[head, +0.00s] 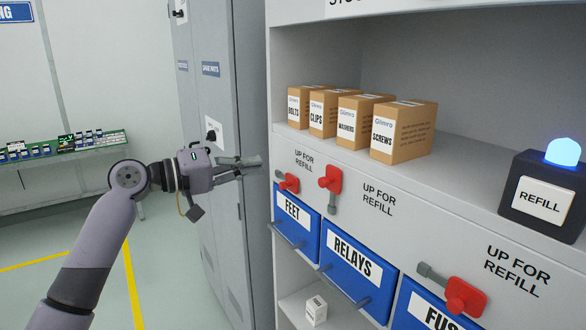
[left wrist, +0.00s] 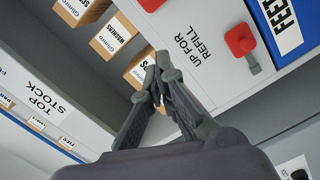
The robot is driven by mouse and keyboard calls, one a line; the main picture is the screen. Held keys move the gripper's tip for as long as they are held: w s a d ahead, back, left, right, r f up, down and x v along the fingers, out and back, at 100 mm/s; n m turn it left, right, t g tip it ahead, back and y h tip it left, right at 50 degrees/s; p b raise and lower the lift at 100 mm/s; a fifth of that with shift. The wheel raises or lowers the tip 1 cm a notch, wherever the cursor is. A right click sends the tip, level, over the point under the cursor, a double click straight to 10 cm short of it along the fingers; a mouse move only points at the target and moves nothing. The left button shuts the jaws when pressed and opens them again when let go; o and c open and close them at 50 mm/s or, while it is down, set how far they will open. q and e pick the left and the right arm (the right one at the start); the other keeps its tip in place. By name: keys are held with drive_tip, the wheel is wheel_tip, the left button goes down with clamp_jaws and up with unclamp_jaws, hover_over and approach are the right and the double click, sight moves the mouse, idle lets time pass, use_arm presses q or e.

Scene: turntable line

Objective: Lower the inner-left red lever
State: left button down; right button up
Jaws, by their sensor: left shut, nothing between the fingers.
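The inner-left red lever (head: 331,178) is on the grey panel above the RELAYS drawer, its red part up and its grey rod hanging straight down. In the left wrist view, only a red bit of what seems to be this lever (left wrist: 150,4) shows at the top edge. The outer-left red lever (head: 290,183) is above the FEET drawer, its grey rod pointing left; it also shows in the left wrist view (left wrist: 240,39). My left gripper (head: 257,162) is shut and empty, apart from both levers, to their left. My right gripper is out of view.
Small cartons (head: 404,130) stand on the shelf above the panel. Blue drawers FEET (head: 297,222) and RELAYS (head: 350,266) are below. Another red lever (head: 465,295) and a black REFILL box (head: 545,195) are at right. Grey lockers (head: 215,120) stand behind my left gripper.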

sight(327, 167)
use_arm(q)
drive_tip(key=w+d+f+p, duration=0.2)
drive_tip(key=d+p, duration=0.4)
drive_tip(key=d, duration=0.5)
drive_tip(key=shift+w+f, duration=0.2)
drive_tip(key=shift+w, duration=0.2)
drive_tip(key=shift+s+d+r+m+b, duration=0.15)
drive_tip(key=shift+s+d+m+b, duration=0.1)
drive_tip(key=shift+s+m+b, duration=0.15)
